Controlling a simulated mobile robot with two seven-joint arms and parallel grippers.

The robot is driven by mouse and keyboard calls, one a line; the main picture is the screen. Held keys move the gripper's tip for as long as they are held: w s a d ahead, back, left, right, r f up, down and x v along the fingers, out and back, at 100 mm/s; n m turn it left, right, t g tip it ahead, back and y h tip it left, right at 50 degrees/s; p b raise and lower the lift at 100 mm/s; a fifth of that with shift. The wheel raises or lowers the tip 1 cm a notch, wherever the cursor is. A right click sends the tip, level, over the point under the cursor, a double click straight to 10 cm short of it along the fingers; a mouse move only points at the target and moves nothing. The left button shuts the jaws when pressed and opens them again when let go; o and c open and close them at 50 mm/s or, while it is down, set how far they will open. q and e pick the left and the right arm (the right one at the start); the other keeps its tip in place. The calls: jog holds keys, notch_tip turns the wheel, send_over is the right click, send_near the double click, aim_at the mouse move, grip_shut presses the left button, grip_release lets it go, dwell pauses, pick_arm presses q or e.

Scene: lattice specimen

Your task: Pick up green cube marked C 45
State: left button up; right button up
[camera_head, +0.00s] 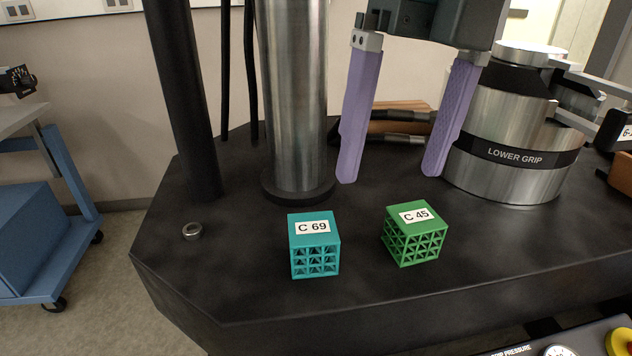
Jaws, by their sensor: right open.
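The green lattice cube (414,235) with a white label "C 45" sits upright on the dark machine table, turned slightly. A teal lattice cube (314,246) labelled "C 69" sits to its left, with a gap between them. My right gripper (391,178) comes in from the top, its two purple fingers spread wide and pointing down. It is open and empty, its fingertips above and behind the green cube in the picture, touching neither cube. My left gripper is not in view.
A steel column (292,100) and a black post (184,100) rise behind the cubes. The "LOWER GRIP" cylinder (510,150) stands to the right. A metal nut (192,231) lies at left. The dark table (240,290) is clear in front. A blue cart (40,240) stands at far left.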

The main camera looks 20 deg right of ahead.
aim_at(418, 216)
jog(key=d, duration=0.1)
jog(key=d+h, duration=0.1)
jog(key=d, duration=0.1)
jog(key=shift+w+d+f+m+h, duration=0.1)
jog(key=shift+d+f+m+h, duration=0.2)
jog(key=shift+m, duration=0.1)
notch_tip(418, 216, down, 3)
jog(key=shift+a+f, duration=0.1)
jog(key=shift+f, duration=0.1)
jog(key=f, duration=0.4)
jog(key=shift+s+f+p, duration=0.2)
jog(key=shift+s+p, duration=0.05)
jog(key=shift+p, duration=0.05)
jog(key=shift+f, duration=0.6)
jog(key=c, duration=1.4)
